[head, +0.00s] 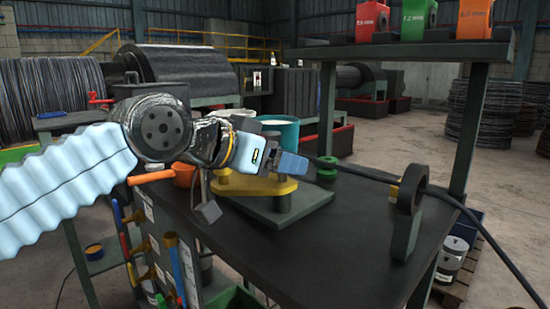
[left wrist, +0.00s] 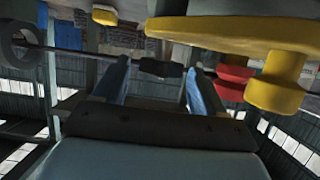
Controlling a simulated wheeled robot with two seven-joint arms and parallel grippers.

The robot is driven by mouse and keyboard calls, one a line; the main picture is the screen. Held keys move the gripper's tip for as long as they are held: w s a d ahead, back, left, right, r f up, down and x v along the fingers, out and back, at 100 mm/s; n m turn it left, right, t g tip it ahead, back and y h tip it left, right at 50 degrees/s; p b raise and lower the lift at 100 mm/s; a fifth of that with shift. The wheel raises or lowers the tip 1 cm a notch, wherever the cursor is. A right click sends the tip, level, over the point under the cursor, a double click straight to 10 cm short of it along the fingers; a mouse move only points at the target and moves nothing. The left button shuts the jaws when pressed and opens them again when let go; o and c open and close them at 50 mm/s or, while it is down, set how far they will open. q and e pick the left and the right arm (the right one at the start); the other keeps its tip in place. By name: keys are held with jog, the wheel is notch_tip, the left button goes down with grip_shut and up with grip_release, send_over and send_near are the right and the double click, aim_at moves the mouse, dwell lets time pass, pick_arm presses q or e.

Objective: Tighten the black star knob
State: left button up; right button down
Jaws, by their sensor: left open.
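My left gripper (head: 297,165) reaches over the workbench beside the yellow plate (head: 262,187) of the capstan stand. In the left wrist view its blue fingers (left wrist: 158,84) are open. A dark lump (left wrist: 160,68) shows between the fingertips, in line with the black cable (left wrist: 85,50). I cannot tell whether this lump is the black star knob or part of the cable. I see no clear gap or contact between it and the fingers. The yellow plate also shows in the left wrist view (left wrist: 235,32). My right gripper is not in view.
The cable runs right through a dark ring stand (head: 410,205). The front of the bench top (head: 320,255) is clear.

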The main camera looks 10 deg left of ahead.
pick_arm(q)
jog(key=c, duration=1.1)
jog(key=shift+o, duration=0.2)
jog(key=shift+h, duration=0.3)
jog(key=m+g+h, duration=0.2)
jog(key=m, duration=0.1)
jog(key=shift+w+a+b, duration=0.2)
jog(key=shift+b, duration=0.1)
jog(key=shift+w+a+m+g+h, duration=0.15)
jog(key=shift+m+g+h, duration=0.55)
jog(key=shift+m+g, duration=0.35)
jog(key=m+g, duration=0.1)
jog(key=m+g+h+p, duration=0.1)
jog(key=m+g+p, duration=0.1)
jog(key=shift+w+r+g+h, duration=0.15)
jog(key=shift+w+g+h, duration=0.1)
jog(key=shift+g+h, duration=0.1)
jog(key=shift+w+m+g+p, duration=0.1)
jog(key=shift+m+g+p, duration=0.6)
jog(key=shift+m+g, duration=0.6)
jog(key=shift+g, duration=0.3)
